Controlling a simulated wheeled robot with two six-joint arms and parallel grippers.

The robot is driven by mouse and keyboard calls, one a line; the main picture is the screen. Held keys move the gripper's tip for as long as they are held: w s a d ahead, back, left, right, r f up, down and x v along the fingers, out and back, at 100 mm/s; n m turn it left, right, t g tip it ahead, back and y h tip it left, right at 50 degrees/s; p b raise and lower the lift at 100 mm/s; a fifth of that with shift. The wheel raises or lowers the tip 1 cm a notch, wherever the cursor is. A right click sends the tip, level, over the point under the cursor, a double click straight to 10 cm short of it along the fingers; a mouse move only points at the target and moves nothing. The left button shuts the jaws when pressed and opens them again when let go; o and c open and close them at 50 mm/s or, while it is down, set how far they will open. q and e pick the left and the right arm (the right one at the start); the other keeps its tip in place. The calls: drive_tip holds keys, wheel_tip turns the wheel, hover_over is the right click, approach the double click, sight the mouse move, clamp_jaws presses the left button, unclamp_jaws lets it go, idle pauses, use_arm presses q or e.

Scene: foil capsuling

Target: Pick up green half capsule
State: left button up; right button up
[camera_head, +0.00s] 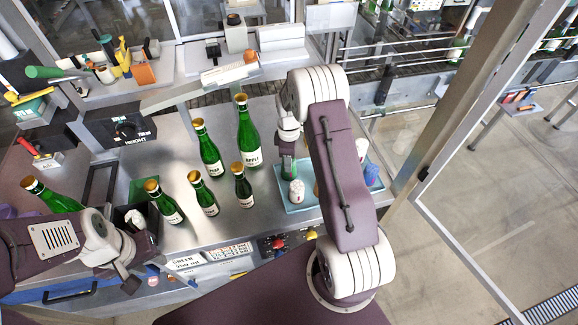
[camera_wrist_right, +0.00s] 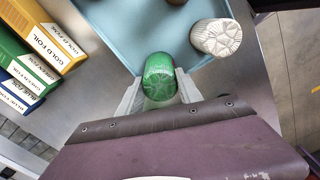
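The green half capsule (camera_wrist_right: 160,78) stands at the near edge of the light blue tray (camera_wrist_right: 118,28) in the right wrist view. The two pale fingers of my right gripper (camera_wrist_right: 161,88) lie on either side of it. I cannot tell whether they press on it or leave a thin gap. In the head view the green capsule (camera_head: 288,166) shows below my right gripper (camera_head: 288,148), beside the tray's left edge. My left gripper (camera_head: 135,265) is low at the left, away from the tray; its finger opening is unclear.
A white ribbed capsule (camera_wrist_right: 216,38) stands close to the right of the green one. Foil boxes (camera_wrist_right: 40,45) are at the left of the wrist view. Several green bottles, one of them here (camera_head: 248,135), stand on the steel table (camera_head: 185,235) left of the tray.

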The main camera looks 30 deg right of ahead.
drive_tip(key=shift+w+d+r, duration=0.1)
drive_tip(key=shift+r, duration=0.05)
wheel_tip(320, 180, up, 10)
drive_tip(key=b, duration=0.2)
drive_tip(key=shift+f, duration=0.2)
idle(0.4)
idle(0.8)
